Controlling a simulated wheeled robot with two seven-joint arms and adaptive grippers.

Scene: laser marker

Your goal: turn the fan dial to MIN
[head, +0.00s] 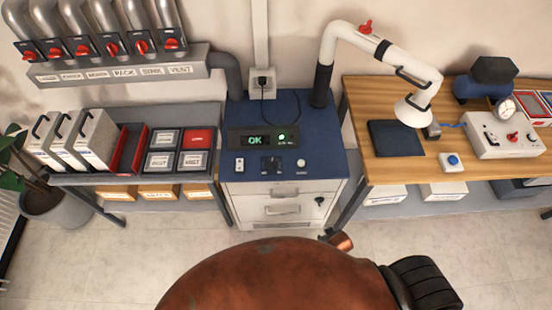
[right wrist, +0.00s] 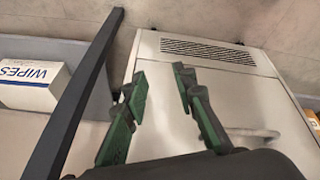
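The blue-topped cabinet (head: 315,135) stands in the middle of the head view. Its top bears a black display (head: 238,138) reading OK with a green light, and a small dark control (head: 271,165) between a white switch plate (head: 239,165) and a white button (head: 301,163). A white box (head: 490,143) with a red knob (head: 512,136) sits on the right bench. I cannot tell which control is the fan dial; no MIN marking is legible. My right gripper (right wrist: 161,80) is open and empty in the right wrist view, facing a pale vented panel (right wrist: 210,75). My left gripper is not in view.
A white fume arm (head: 385,55) reaches over the wooden bench (head: 440,170). Several red-handled duct valves line the back left, above a shelf of boxes (head: 75,140). In the right wrist view, a dark leg (right wrist: 75,100) and a WIPES box (right wrist: 30,85) are on the left.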

